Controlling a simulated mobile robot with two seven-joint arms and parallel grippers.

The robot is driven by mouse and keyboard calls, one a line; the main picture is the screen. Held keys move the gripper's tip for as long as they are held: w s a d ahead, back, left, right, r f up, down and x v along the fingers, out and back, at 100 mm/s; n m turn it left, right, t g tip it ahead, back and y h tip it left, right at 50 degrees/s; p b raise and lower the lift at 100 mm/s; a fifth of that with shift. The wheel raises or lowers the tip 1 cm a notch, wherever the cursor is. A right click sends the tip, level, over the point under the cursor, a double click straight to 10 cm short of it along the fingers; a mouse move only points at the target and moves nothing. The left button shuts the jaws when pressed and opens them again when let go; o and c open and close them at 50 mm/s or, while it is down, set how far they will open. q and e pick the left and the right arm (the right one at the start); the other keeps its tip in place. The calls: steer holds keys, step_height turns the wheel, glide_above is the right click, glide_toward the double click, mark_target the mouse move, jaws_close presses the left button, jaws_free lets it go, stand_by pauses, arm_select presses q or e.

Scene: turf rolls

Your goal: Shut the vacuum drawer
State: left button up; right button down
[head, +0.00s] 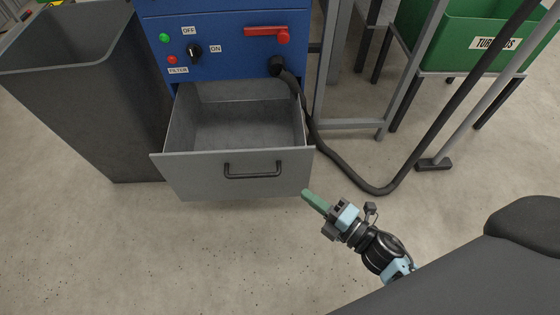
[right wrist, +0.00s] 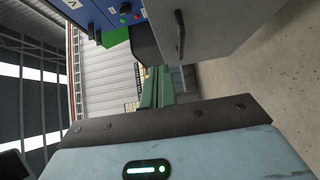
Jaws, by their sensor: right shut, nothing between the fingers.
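The grey vacuum drawer (head: 232,173) is pulled open below the blue vacuum cabinet (head: 225,40) in the head view. It looks empty inside, and a dark bar handle (head: 252,170) is on its front. My right gripper (head: 306,194) is shut and empty, with green fingers, just right of and in front of the drawer's lower right corner, apparently apart from it. In the right wrist view the picture is turned sideways; the drawer front (right wrist: 215,30) and its handle (right wrist: 180,35) show beyond the gripper fingers (right wrist: 157,85). My left gripper is not in view.
A dark grey bin (head: 110,110) stands left of the drawer. A black hose (head: 345,165) loops from the cabinet across the floor at the right, near a metal frame (head: 350,123). A green crate (head: 455,60) stands at the back right. The floor before the drawer is clear.

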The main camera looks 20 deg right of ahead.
steer(key=b, duration=0.2)
glide_toward(269, 153)
steer(key=a, duration=0.4)
steer(key=w, duration=0.2)
steer(key=w+d, duration=0.1)
steer(key=w, duration=0.1)
steer(key=shift+w+f, duration=0.1)
steer(key=shift+w+d+b, duration=0.1)
steer(key=shift+w+b, duration=0.2)
steer(key=shift+w, duration=0.2)
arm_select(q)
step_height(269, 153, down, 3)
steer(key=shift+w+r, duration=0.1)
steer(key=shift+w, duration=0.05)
